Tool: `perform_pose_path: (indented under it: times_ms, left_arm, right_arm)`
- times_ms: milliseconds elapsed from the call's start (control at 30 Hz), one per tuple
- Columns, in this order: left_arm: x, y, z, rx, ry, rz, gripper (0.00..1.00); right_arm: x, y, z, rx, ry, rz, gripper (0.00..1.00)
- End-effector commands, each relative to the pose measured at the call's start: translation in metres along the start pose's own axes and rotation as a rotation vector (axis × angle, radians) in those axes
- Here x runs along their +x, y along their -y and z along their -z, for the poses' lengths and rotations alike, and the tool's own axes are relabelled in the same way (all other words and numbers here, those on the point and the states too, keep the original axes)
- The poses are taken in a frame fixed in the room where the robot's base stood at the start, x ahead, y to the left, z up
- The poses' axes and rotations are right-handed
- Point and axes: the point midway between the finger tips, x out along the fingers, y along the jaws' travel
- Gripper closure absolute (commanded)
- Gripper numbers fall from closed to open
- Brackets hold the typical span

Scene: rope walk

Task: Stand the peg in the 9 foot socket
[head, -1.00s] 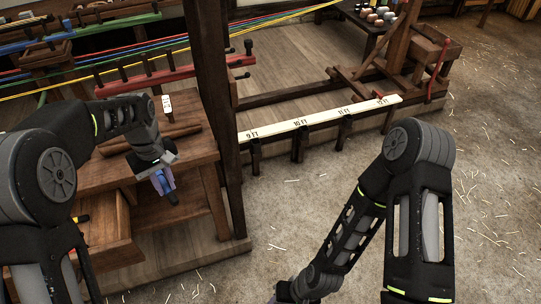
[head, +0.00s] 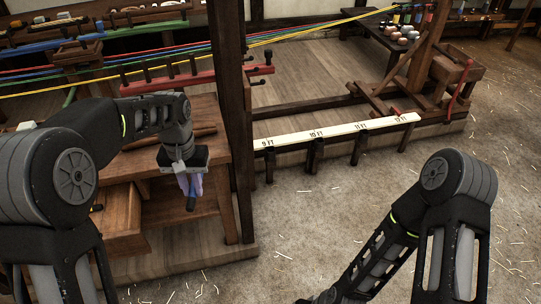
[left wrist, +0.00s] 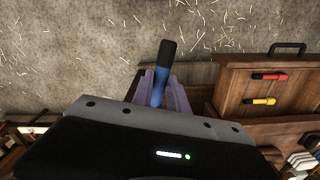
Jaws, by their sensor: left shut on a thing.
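My left gripper (head: 188,184) is shut on a peg (head: 191,203), which hangs roughly upright with its dark end down, in front of the wooden bench. In the left wrist view the peg (left wrist: 165,60) is blue with a black end and sticks out between the purple fingers of the left gripper (left wrist: 160,92). The white board (head: 335,130) carries foot marks, with 9 FT at its left end. The peg is left of that end and apart from it. The 9 foot socket opening is too small to make out. My right gripper is outside the view.
A dark upright post (head: 232,110) stands between the bench (head: 178,150) and the board. An open drawer (head: 122,222) juts from the bench; the left wrist view shows red (left wrist: 268,77) and yellow (left wrist: 260,101) tools there. The straw-strewn floor (head: 290,225) before the board is clear.

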Motion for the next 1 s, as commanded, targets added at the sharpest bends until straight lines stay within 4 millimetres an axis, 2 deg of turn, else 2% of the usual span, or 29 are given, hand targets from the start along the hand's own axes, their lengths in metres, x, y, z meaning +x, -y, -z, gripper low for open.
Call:
perform_pose_path:
  times_ms: [333, 467, 567, 800, 900, 1000]
  left_arm:
    - [0.0, 0.0, 0.0, -0.001, 0.0, 0.0, 1.0]
    - [0.013, 0.0, -0.002, -0.001, 0.003, 0.002, 1.0]
    - [0.039, 0.0, -0.006, 0.0, 0.005, 0.006, 1.0]
    - [0.123, 0.001, -0.029, 0.0, 0.007, 0.005, 1.0]
    - [0.143, 0.0, -0.037, 0.0, 0.003, 0.002, 1.0]
    - [0.15, 0.0, -0.04, 0.0, -0.001, 0.0, 1.0]
  right_arm:
    - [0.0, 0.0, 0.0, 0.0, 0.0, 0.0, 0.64]
    - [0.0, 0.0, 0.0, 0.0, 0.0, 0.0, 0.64]
    - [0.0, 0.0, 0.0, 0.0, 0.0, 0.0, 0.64]
    - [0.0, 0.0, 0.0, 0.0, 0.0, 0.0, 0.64]
    - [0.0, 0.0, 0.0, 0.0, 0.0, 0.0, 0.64]
    - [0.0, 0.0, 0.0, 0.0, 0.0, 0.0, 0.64]
